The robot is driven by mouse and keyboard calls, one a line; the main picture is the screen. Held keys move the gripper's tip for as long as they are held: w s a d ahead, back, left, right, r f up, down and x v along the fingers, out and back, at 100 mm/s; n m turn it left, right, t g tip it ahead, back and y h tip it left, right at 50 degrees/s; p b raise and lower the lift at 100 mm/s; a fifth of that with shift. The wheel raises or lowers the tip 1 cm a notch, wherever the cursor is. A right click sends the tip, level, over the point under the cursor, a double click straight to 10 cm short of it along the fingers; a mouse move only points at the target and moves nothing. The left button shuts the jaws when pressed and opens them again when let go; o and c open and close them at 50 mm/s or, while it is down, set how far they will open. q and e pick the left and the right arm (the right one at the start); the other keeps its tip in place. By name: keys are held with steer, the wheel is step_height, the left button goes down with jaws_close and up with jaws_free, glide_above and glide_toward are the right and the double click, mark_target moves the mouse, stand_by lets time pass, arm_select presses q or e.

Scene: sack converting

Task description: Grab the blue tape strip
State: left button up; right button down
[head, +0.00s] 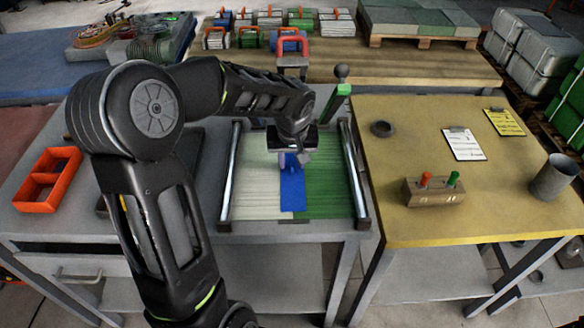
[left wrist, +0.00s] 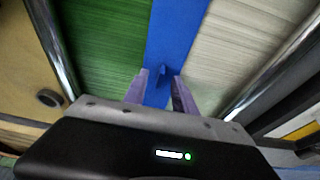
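The blue tape strip (head: 292,192) lies along the seam between a white woven panel (head: 258,190) and a green woven panel (head: 325,185) on the grey bench. My left gripper (head: 291,160) is over the strip's middle, pointing down, and hides part of it. In the left wrist view the strip (left wrist: 178,35) runs between green and white. A small raised blue tab (left wrist: 161,70) stands between the two purple fingertips of my left gripper (left wrist: 160,78). The fingers are apart, one on each side of the tab, with visible gaps. My right gripper is not in view.
Metal rails (head: 232,172) flank the panels. An orange divided tray (head: 48,180) sits at left. A yellow-topped table (head: 440,215) at right holds a block with red and green pegs (head: 433,191), a grey cup (head: 554,177) and cards. Strapped rolls stand behind.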

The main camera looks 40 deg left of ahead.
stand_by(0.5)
arm_select(q)
jaws_close()
stand_by(0.4)
